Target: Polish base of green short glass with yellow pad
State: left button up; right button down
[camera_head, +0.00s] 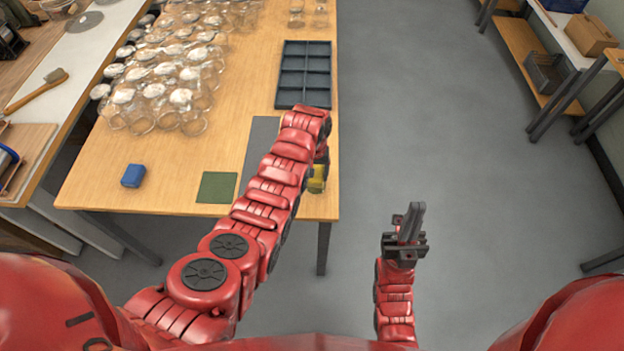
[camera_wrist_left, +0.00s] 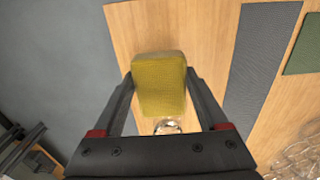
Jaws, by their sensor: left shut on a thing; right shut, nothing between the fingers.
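The yellow pad (camera_wrist_left: 160,85) is between the fingers of my left gripper (camera_wrist_left: 160,78), which is shut on it. In the head view the yellow pad (camera_head: 317,181) shows beside my left forearm, near the table's right edge; my arm hides most of that gripper. A small clear glass object (camera_wrist_left: 168,127) shows partly just below the pad in the left wrist view. I cannot tell whether it is the green short glass, or whether the pad touches it. My right gripper (camera_head: 409,222) is shut and empty, over the floor right of the table.
Many clear glasses (camera_head: 160,85) crowd the table's (camera_head: 95,180) back left. A dark compartment tray (camera_head: 304,75) stands at the back right. A grey mat (camera_head: 258,145), a green mat (camera_head: 216,187) and a blue block (camera_head: 133,175) lie near the front.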

aim_at(318, 167)
pick_arm(q)
jog(key=shift+w+d+f+b, duration=0.3)
jog(key=shift+w+b, duration=0.25)
jog(key=shift+b, duration=0.4)
jog(key=shift+r, duration=0.15)
jog(key=w+b, duration=0.1)
jog(key=b, duration=0.2)
jog(key=shift+w+d+b, duration=0.35)
jog(key=b, duration=0.1)
jog(key=w+b, duration=0.1)
jog(key=b, duration=0.1)
jog(key=shift+w+d, duration=0.1)
jog(key=shift+d, duration=0.15)
jog(key=shift+r, duration=0.15)
